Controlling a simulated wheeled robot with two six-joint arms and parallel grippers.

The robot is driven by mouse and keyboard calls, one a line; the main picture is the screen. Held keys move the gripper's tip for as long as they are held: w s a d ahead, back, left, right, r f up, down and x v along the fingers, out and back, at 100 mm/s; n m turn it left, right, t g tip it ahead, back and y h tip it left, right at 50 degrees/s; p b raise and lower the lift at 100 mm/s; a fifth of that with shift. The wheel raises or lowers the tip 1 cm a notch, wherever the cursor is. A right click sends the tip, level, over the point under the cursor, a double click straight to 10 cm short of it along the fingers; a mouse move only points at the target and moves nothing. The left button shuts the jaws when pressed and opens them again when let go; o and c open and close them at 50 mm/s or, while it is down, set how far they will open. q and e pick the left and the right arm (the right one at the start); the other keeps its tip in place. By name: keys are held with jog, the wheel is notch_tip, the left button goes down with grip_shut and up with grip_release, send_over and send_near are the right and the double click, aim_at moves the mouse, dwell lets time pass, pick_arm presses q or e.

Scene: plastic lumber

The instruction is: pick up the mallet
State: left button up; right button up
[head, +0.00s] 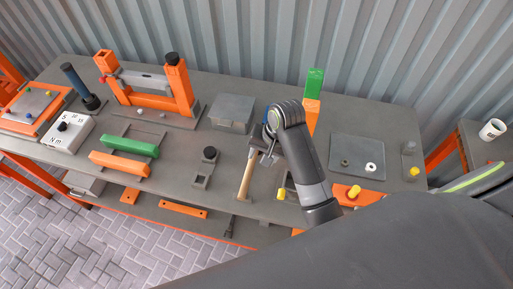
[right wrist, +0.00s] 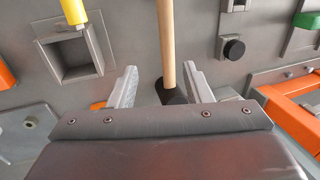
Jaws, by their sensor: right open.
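The mallet has a pale wooden handle (head: 245,179) and a dark head, and lies on the grey workbench (head: 330,205). In the head view its head is partly hidden by my right gripper (head: 267,158), which is over the head end. In the right wrist view the handle (right wrist: 167,40) passes between the two open fingers of my right gripper (right wrist: 161,68), and the dark head (right wrist: 174,96) shows partly between them. The fingers stand apart on either side, with gaps to the handle. My left gripper is not in view.
A small grey block with a black knob (head: 208,155) stands left of the mallet. A grey box (head: 232,113) is behind it, and green and orange blocks (head: 314,83) stand upright to the right. A yellow peg (right wrist: 73,12) and a square socket (right wrist: 76,60) are near the gripper.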

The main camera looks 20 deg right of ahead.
aim_at(250, 169)
jog(key=x, duration=0.4)
jog(key=w+p+x, duration=0.1)
jog(key=x, duration=0.2)
jog(key=shift+r, duration=0.1)
jog(key=shift+a+f, duration=0.1)
jog(key=shift+f, duration=0.1)
jog(key=shift+a+f+p, duration=0.4)
jog(key=shift+f, duration=0.2)
jog(key=x, duration=0.3)
jog(key=shift+a+r+p, duration=0.1)
jog(key=shift+a+p, duration=0.05)
jog(key=shift+p, duration=0.25)
jog(key=shift+w+f, duration=0.1)
jog(key=shift+f, duration=0.35)
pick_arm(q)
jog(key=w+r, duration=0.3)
pick_arm(e)
grip_shut()
